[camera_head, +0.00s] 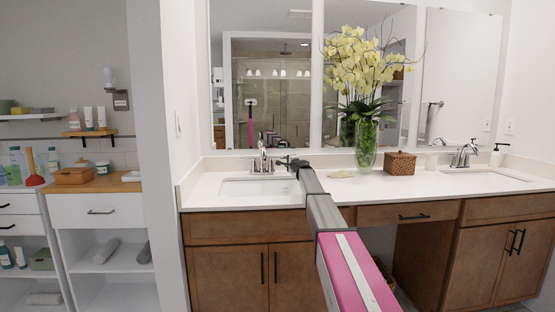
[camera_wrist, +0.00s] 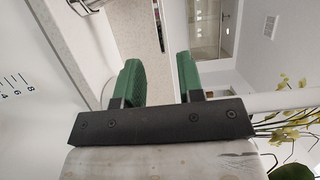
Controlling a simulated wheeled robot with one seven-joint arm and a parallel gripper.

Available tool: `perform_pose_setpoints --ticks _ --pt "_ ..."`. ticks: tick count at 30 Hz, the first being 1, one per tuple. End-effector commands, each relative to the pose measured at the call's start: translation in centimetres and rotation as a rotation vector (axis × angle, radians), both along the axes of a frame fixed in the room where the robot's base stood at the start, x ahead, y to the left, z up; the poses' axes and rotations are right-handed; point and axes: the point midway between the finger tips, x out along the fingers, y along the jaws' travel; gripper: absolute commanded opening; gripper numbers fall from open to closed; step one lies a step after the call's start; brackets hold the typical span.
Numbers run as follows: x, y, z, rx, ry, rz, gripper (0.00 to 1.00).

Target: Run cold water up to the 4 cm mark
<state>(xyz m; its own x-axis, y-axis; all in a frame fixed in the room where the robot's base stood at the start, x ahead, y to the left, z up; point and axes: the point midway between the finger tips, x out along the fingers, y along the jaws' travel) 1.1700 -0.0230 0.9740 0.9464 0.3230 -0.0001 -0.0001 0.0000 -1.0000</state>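The left sink basin (camera_head: 258,187) is white and set into the counter. Its chrome faucet (camera_head: 262,158) stands at the back edge, and I see no water running. In the wrist view, part of a chrome faucet (camera_wrist: 90,4) shows at the top left. A black scale (camera_wrist: 15,87) with numbers including 8, 6 and 4 is on a white surface at the left edge. My gripper (camera_head: 284,161) is just right of the faucet, above the counter. In the wrist view, my gripper (camera_wrist: 158,78) has its green fingertips apart with nothing between them. The basin's water level cannot be made out.
A glass vase (camera_head: 366,146) with yellow flowers and a woven box (camera_head: 400,163) stand right of my arm. A second sink (camera_head: 484,177) with its faucet (camera_head: 464,154) is at the far right. Mirrors (camera_head: 270,80) rise behind the counter.

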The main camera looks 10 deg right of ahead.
Motion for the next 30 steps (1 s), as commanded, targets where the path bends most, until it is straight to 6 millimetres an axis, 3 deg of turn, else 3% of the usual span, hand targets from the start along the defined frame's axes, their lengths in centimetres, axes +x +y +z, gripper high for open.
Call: perform_pose_setpoints --ticks 18,23,30 --pt "8.8 2.9 0.0 0.000 0.000 0.001 0.35" --pt "9.9 3.3 0.0 0.000 0.000 0.000 0.35" --pt "9.9 3.4 0.0 0.000 0.000 0.000 0.35"
